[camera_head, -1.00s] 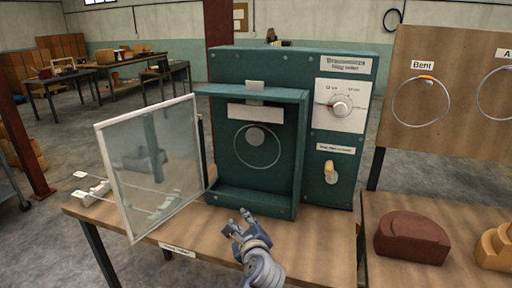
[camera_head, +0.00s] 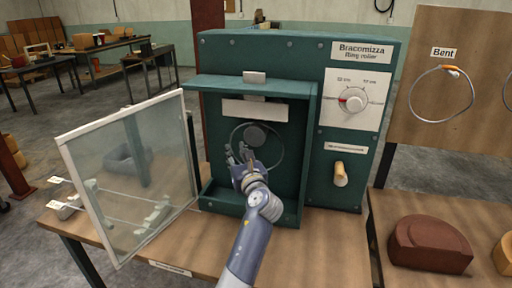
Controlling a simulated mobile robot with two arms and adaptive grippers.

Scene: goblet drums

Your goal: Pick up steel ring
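A thin steel ring (camera_head: 282,157) hangs around a dark round roller (camera_head: 255,136) inside the open chamber of the green ring roller machine (camera_head: 222,62).
The machine's glass door (camera_head: 135,170) stands open on the left. A dial (camera_head: 354,99) and a tan-handled lever (camera_head: 340,174) are on the machine's right side. A board with a ring (camera_head: 412,105) labelled "Bent" stands at right, behind a brown block (camera_head: 430,243).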

